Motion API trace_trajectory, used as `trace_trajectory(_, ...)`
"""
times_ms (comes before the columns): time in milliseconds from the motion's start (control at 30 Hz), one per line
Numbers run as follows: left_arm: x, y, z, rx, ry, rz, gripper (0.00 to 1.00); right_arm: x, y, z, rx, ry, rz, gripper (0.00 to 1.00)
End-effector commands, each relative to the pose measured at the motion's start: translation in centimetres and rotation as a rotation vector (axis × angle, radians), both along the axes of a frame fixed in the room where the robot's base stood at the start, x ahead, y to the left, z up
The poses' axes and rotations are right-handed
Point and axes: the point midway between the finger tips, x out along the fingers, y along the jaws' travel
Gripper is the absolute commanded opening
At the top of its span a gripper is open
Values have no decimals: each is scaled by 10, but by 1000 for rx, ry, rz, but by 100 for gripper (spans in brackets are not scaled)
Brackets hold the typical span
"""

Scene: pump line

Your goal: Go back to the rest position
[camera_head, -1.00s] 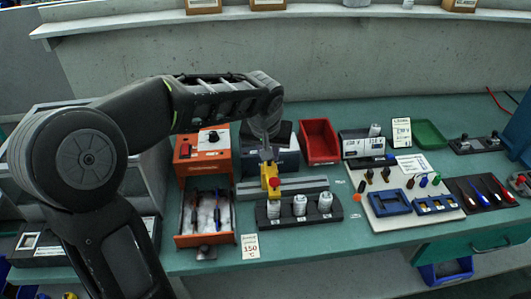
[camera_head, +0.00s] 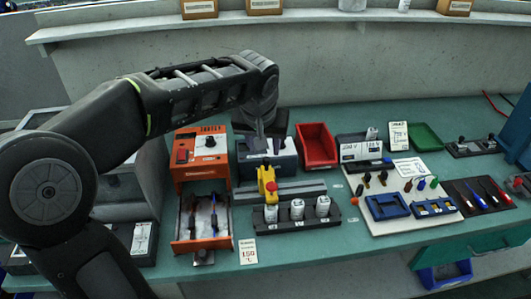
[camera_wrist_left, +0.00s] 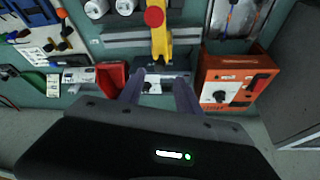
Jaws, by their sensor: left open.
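My left gripper (camera_head: 266,143) is open and empty. In the head view its arm comes in from the left and the fingers hang in front of a dark grey box (camera_head: 272,160). In the left wrist view the two fingers (camera_wrist_left: 160,92) stand apart with nothing between them. The yellow device with a red knob (camera_head: 267,183) stands on the grey rail just nearer than the gripper, apart from it. It also shows in the left wrist view (camera_wrist_left: 161,42). My right gripper is in neither view.
An orange unit (camera_head: 212,165) with an open drawer (camera_head: 202,242) of pens stands left of the rail. A black holder with white cylinders (camera_head: 290,226) is in front. A red bin (camera_head: 317,146), green tray (camera_head: 426,136) and tool board (camera_head: 406,222) lie to the right.

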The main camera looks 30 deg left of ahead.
Motion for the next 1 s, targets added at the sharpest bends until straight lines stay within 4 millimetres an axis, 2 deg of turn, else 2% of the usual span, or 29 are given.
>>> trace_trajectory(100, -4, -2, 12, -1, -2, -1, 41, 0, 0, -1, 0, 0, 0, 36)
trace_trajectory(200, -6, -3, 15, -1, 1, -1, 41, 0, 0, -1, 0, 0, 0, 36)
trace_trajectory(700, -6, -3, 16, 0, 1, -1, 41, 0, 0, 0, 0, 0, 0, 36)
trace_trajectory(833, -6, -3, 28, -1, 1, -1, 41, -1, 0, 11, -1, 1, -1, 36)
trace_trajectory(1000, -6, -2, 57, 0, 1, -1, 41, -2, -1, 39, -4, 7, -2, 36)
